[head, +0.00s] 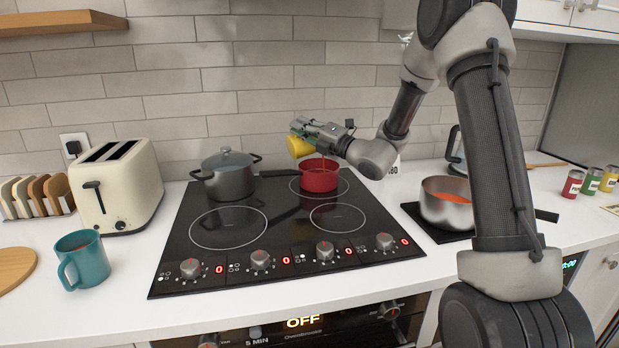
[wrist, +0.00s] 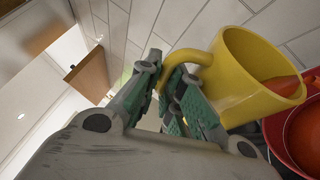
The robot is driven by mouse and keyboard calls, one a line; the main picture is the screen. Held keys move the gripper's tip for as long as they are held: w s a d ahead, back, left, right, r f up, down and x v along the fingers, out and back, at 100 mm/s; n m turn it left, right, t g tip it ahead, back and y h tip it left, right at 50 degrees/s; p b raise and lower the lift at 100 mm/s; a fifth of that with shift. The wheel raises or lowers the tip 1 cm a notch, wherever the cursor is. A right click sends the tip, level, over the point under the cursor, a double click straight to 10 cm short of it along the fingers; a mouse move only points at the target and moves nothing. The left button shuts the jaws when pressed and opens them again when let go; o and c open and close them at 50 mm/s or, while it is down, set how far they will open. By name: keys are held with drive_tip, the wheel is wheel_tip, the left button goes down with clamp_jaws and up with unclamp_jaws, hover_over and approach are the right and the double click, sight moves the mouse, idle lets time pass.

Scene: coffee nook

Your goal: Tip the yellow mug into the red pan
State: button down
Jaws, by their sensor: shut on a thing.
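The yellow mug (head: 299,147) is tilted in the air above the left side of the red pan (head: 319,181). My gripper (head: 304,129) is shut on the mug's handle, and the wrist view shows the fingers (wrist: 166,78) around it. In the wrist view the mug (wrist: 238,82) leans with its mouth to the right, and orange-red contents show at its lip. The red pan (wrist: 272,138) is partly cut off at the right edge there, with orange-red inside. The pan stands on the back right burner.
A grey lidded pot (head: 228,180) stands left of the red pan on the black cooktop (head: 275,235). A steel pan (head: 445,208) with orange contents is at right. A toaster (head: 120,185) and teal mug (head: 85,262) are at left. The front burners are clear.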

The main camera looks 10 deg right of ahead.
drive_tip(key=shift+a, duration=0.15)
drive_tip(key=shift+w+a, duration=0.2)
drive_tip(key=shift+a, duration=0.65)
drive_tip(key=shift+w+d+r+m, duration=0.1)
drive_tip(key=shift+d+r+m, duration=0.1)
drive_tip(key=shift+d+m, duration=0.15)
drive_tip(key=shift+d+r+t, duration=0.1)
drive_tip(key=shift+t, duration=0.2)
drive_tip(key=shift+w+d+r+m+t, duration=0.1)
drive_tip(key=shift+d+r+m+t, duration=0.15)
drive_tip(key=shift+m, duration=0.3)
drive_tip(key=shift+d+r+m, duration=0.15)
drive_tip(key=shift+d+m, duration=0.15)
drive_tip(key=shift+m, duration=0.1)
drive_tip(key=shift+w+d+r+m+t+h, duration=0.15)
drive_tip(key=shift+d+r+m+t+h, duration=0.1)
drive_tip(key=shift+d+m+t, duration=0.35)
drive_tip(key=shift+w+d+r+m+t+h, duration=0.15)
drive_tip(key=shift+d+r+m+t, duration=0.15)
drive_tip(key=shift+m, duration=0.5)
